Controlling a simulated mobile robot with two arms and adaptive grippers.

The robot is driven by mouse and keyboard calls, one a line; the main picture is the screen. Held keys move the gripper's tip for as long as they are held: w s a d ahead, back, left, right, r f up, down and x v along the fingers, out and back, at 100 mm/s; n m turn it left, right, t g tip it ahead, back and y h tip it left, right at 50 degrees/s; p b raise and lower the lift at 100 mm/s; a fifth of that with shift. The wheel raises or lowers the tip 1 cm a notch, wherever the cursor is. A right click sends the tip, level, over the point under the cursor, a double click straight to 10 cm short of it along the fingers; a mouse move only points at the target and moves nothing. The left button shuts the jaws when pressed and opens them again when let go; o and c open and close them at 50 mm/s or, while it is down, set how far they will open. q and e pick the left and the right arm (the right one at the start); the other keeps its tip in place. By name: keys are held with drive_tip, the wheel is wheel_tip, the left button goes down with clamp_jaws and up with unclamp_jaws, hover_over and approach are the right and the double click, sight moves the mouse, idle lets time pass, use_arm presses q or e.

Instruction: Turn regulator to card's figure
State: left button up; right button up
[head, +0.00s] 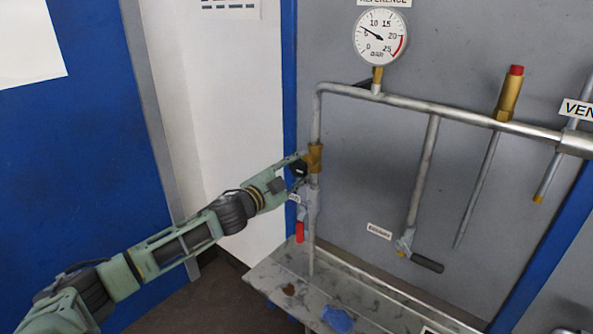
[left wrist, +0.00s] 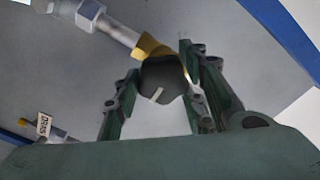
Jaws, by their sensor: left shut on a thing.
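The regulator (head: 315,158) is a brass body on the vertical pipe at the left of the grey panel, with a black knob facing left. My left gripper (head: 299,169) is shut around this knob; in the left wrist view the dark knob (left wrist: 163,78) with a pale mark sits between the two fingers, the brass body (left wrist: 150,46) behind it. A round gauge (head: 380,37) marked in bar stands above the pipe, its needle a little above 5. No card with a readable figure shows. My right gripper is not in view.
A red-handled valve (head: 299,232) hangs just below the regulator. A black-handled valve (head: 427,263) and a red-capped brass fitting (head: 510,92) are to the right. A stained metal tray (head: 375,322) runs below. A blank white sheet (head: 28,42) is at upper left.

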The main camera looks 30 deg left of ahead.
use_arm(q)
drive_tip(key=m, duration=0.4)
drive_tip(key=shift+f+m, duration=0.3)
drive_tip(key=shift+f, duration=0.1)
drive_tip(key=shift+m, duration=1.9)
drive_tip(key=o, duration=1.1)
drive_tip(key=shift+a, duration=0.1)
drive_tip(key=shift+r, duration=0.1)
drive_tip(key=shift+r, duration=0.1)
drive_tip(key=shift+s, duration=0.15)
drive_tip(key=s, duration=1.1)
drive_tip(key=shift+s+a, duration=0.4)
drive_tip(key=shift+a, duration=0.05)
